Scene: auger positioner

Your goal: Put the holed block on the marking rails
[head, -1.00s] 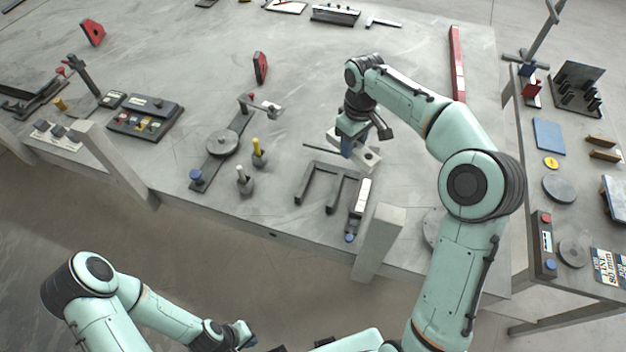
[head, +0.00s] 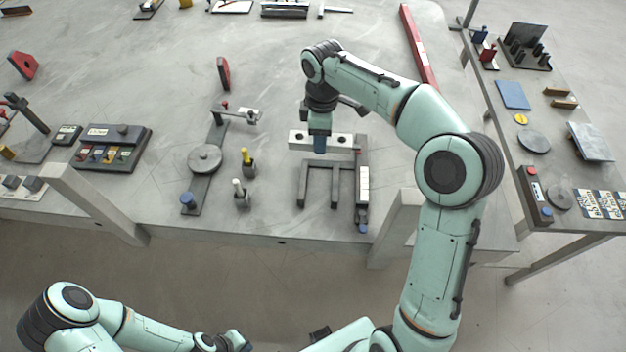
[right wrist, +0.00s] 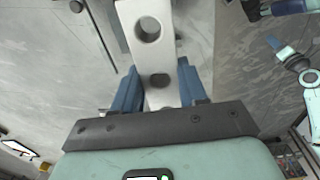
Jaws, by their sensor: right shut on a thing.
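The holed block (head: 297,138) is a pale grey bar with round holes. In the head view it lies crosswise in the picture at the far end of the marking rails (head: 306,186), a dark fork-shaped frame on the table. My right gripper (head: 320,146) points down and is shut on the block around its middle. The right wrist view shows the block (right wrist: 150,55) between the two blue fingers (right wrist: 157,88). I cannot tell whether the block touches the rails. My left gripper (head: 236,342) is low in the head view, away from the table, its jaws unclear.
A dark stop with a white scale (head: 363,185) and blue knob stands right of the rails. Left are yellow-topped (head: 247,160) and white-topped (head: 240,193) pegs and a round disc fixture (head: 204,159).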

